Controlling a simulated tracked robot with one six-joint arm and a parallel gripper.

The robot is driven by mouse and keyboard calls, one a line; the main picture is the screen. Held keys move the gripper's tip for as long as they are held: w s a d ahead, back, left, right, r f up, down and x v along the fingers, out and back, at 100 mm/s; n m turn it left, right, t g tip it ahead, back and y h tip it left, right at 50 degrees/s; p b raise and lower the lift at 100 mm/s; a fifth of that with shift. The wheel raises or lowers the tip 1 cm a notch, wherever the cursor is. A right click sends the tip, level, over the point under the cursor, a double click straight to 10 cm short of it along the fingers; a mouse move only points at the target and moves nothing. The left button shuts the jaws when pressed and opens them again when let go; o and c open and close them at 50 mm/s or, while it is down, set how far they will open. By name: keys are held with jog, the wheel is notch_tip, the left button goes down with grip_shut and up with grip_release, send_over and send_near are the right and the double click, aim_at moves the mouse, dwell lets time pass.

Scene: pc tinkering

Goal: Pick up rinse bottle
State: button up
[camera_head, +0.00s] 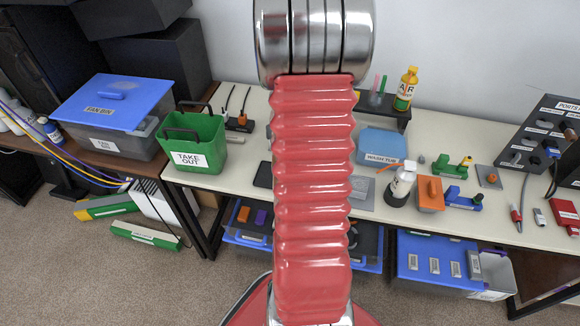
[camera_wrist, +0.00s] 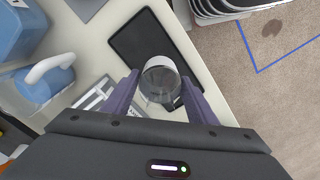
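A white bottle (camera_head: 403,181) with a pale label stands on the bench right of my arm in the head view. Its label is too small to read, and I take it for the rinse bottle. In the wrist view my gripper (camera_wrist: 160,78) is over the bench with its two purple fingers spread apart. A clear round vessel (camera_wrist: 160,88) with a whitish rim shows between the fingertips. I cannot tell whether the fingers touch it or are above it. My red arm hides this spot in the head view.
The blue wash tub (camera_head: 381,147) is behind the white bottle, an orange block (camera_head: 430,194) beside it. A blue item with a white handle (camera_wrist: 46,77), a black pad (camera_wrist: 150,40) and the bench edge are near my gripper. A green take-out bin (camera_head: 195,145) stands left.

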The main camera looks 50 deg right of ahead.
jog(key=c, duration=0.8)
jog(key=shift+o, duration=0.2)
jog(key=shift+r, duration=0.1)
notch_tip(320, 180, up, 10)
jog(key=shift+f, duration=0.1)
jog(key=shift+s, duration=0.1)
dwell(0.7)
